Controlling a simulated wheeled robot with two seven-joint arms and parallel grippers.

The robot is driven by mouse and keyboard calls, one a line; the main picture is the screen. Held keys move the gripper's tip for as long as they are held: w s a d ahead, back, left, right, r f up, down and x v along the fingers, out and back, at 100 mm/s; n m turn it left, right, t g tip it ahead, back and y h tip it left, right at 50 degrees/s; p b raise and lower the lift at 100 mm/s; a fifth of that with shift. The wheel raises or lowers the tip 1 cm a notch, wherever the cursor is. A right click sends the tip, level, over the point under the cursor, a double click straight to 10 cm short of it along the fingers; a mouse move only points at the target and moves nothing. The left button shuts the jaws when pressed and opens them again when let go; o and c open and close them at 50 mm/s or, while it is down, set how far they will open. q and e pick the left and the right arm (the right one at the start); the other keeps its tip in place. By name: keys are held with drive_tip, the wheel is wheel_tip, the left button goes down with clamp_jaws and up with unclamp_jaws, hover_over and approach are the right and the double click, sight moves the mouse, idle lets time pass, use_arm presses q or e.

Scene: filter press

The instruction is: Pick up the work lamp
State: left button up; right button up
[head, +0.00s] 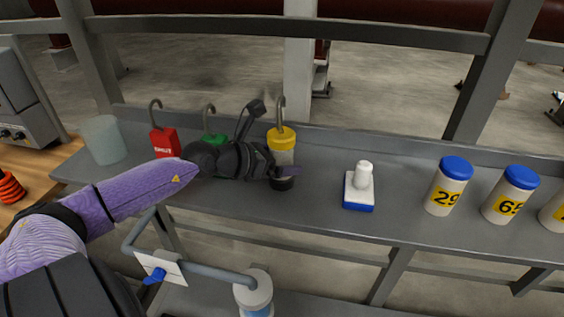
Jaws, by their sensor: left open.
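The work lamp (281,140) stands upright on the grey shelf, with a yellow top, a pale body, a dark base and a grey hook above. My left gripper (278,169) reaches in from the left at the height of the lamp's lower body. Its jaws are open, and a dark finger crosses in front of the lamp just above the base. My right gripper is not in view.
A white-and-blue block (358,190) and blue-capped jars (447,187) stand right. Rails and posts rise behind.

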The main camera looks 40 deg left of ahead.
use_arm(q)
clamp_jaws()
idle(0.4)
